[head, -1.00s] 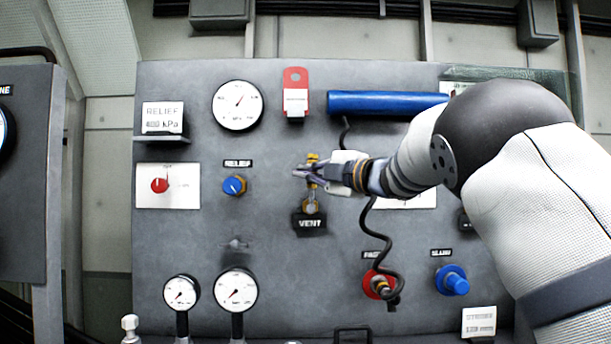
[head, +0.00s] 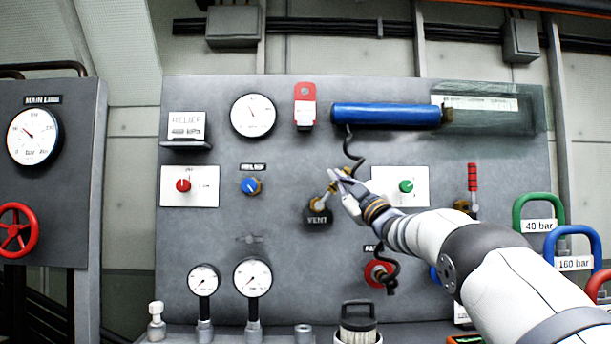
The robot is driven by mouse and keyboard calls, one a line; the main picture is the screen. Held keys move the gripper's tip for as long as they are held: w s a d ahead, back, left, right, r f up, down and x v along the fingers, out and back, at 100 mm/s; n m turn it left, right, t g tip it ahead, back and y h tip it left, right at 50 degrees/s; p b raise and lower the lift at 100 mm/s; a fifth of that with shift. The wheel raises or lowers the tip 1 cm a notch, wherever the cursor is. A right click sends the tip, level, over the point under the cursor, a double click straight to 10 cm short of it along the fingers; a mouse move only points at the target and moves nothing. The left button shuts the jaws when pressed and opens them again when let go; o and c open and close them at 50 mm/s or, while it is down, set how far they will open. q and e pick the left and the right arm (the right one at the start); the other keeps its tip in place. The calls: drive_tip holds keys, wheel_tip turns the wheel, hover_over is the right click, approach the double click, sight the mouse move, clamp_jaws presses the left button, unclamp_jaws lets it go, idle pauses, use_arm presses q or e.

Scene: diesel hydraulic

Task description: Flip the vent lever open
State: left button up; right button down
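The vent lever (head: 323,201) is a short brass-coloured handle on the grey panel, just above the black VENT label (head: 318,219). It tilts up and to the right from its pivot. My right gripper (head: 339,178) is at the lever's upper end, with its fingers around or against the tip. The fingers partly hide that tip, and I cannot tell whether they are shut on it. My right arm comes in from the lower right. My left gripper is not in view.
A blue RELIEF knob (head: 250,186) is to the left. A green knob (head: 406,186) is just right of the gripper. Gauges (head: 252,278) stand below left.

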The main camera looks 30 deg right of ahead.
drive_tip(key=d+f+m+h, duration=0.1)
drive_tip(key=m+h, duration=0.2)
drive_tip(key=m, duration=0.1)
drive_tip(key=s+d+f+m+h, duration=0.1)
drive_tip(key=f+m+h, duration=0.1)
drive_tip(key=m+h, duration=0.2)
drive_tip(key=d+f+m+h, duration=0.1)
drive_tip(key=m+h, duration=0.3)
drive_tip(key=m, duration=0.1)
drive_tip(key=shift+s+f+g, duration=0.25)
drive_tip(key=shift+f+g, duration=0.15)
drive_tip(key=shift+f, duration=0.2)
drive_tip(key=shift+w+d+f, duration=0.1)
drive_tip(key=shift+f, duration=0.1)
drive_tip(key=shift+r, duration=0.1)
